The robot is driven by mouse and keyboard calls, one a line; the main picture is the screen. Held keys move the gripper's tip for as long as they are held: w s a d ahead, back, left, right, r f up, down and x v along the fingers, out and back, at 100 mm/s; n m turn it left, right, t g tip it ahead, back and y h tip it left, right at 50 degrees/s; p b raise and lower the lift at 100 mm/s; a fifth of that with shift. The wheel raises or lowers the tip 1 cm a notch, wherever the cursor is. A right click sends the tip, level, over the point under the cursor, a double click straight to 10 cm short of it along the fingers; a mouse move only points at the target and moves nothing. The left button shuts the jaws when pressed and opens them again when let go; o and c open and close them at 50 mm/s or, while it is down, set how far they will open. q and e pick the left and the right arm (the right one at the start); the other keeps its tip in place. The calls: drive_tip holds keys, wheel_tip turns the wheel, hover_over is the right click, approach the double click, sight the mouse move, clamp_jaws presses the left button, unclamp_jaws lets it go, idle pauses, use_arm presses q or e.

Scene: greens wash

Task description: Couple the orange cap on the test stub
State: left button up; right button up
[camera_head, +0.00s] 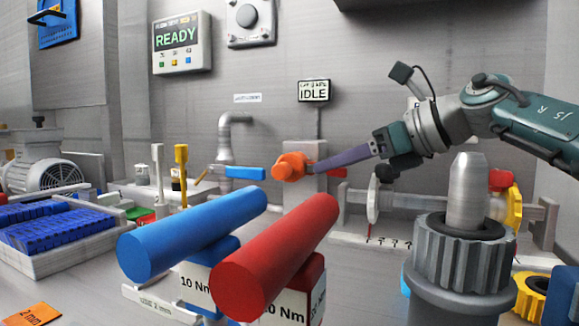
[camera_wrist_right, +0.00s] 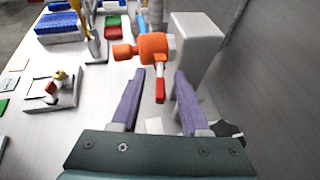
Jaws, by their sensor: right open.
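The orange cap (camera_head: 290,166) sits in front of a light grey block (camera_head: 304,148) in the middle of the head view. The right wrist view shows the orange piece (camera_wrist_right: 152,46) beside the grey block (camera_wrist_right: 196,45), with a narrower orange end to the left and a red lever (camera_wrist_right: 160,90) pointing toward me. I cannot tell whether the cap is seated on a stub; any stub behind it is hidden. My right gripper (camera_wrist_right: 160,76) is open, its purple fingers either side of the red lever in the picture, apparently empty. In the head view its fingertips (camera_head: 316,167) reach the orange piece. My left gripper is not in view.
Blue (camera_head: 195,235) and red (camera_head: 275,257) torque-tool cylinders stand in the foreground. A bent grey pipe with a blue handle (camera_head: 245,172) is left of the cap. A ribbed grey fitting (camera_head: 460,262) stands at right. The sign (camera_head: 313,91) reads IDLE; the panel (camera_head: 180,42) reads READY.

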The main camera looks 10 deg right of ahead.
drive_tip(key=shift+w+a+f, duration=0.1)
drive_tip(key=shift+w+a, duration=0.05)
clamp_jaws()
idle(0.4)
